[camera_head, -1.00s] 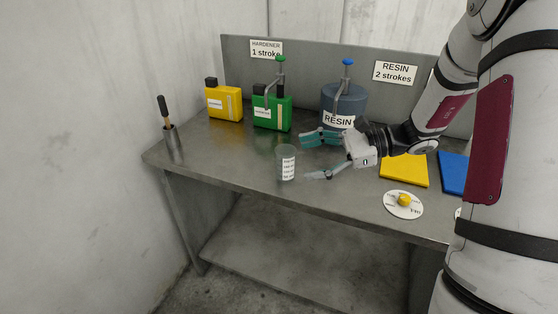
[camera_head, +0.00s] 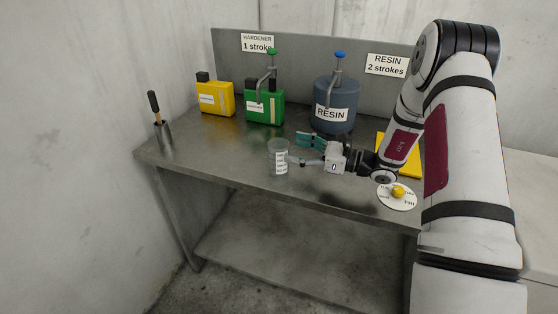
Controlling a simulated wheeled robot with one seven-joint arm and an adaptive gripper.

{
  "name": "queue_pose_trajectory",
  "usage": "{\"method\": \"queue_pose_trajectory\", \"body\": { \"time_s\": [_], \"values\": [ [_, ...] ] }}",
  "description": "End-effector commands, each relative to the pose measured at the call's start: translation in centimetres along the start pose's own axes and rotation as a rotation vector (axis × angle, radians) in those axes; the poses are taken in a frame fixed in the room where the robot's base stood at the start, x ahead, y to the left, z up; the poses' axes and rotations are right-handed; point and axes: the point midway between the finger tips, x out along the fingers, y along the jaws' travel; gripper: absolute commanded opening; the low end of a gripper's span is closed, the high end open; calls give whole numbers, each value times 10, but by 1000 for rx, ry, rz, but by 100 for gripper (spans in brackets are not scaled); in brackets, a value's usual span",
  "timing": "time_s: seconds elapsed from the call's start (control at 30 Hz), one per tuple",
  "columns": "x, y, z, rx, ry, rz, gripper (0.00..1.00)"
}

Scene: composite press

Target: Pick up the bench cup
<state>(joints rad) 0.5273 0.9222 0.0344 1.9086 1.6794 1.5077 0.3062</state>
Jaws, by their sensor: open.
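The bench cup (camera_head: 278,157) is a clear grey cup with a white printed label. It stands upright on the metal bench (camera_head: 215,153), near its front edge. My gripper (camera_head: 296,149) is open just right of the cup, its jaws pointing left toward it. The teal far finger lies behind and right of the cup. The near fingertip overlaps the cup's right edge in the picture; I cannot tell whether it touches. Nothing is between the fingers.
Behind stand a yellow can (camera_head: 215,99), a green hardener can (camera_head: 264,107) with a pump and a blue-grey resin drum (camera_head: 335,106). A round white dial with a yellow knob (camera_head: 397,195) lies at front right.

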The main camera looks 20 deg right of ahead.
Motion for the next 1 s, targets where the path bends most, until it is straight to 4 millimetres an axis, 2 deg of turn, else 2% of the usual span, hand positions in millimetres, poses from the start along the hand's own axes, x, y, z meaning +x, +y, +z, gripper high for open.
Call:
{"method": "queue_pose_trajectory", "body": {
  "time_s": [0.17, 0.4, 0.5, 0.77, 0.8, 0.83, 1.0],
  "values": [
    [11, 0, 0, 0, 1, 2, 75],
    [45, -2, 1, 0, 0, 4, 75],
    [54, -2, 0, -1, 1, 2, 75],
    [57, -3, 0, -1, 0, 1, 75],
    [57, -3, 0, -1, 0, 1, 73],
    [57, -3, 0, -1, 0, 1, 66],
    [57, -3, 0, -1, 0, 1, 28]
  ]
}}
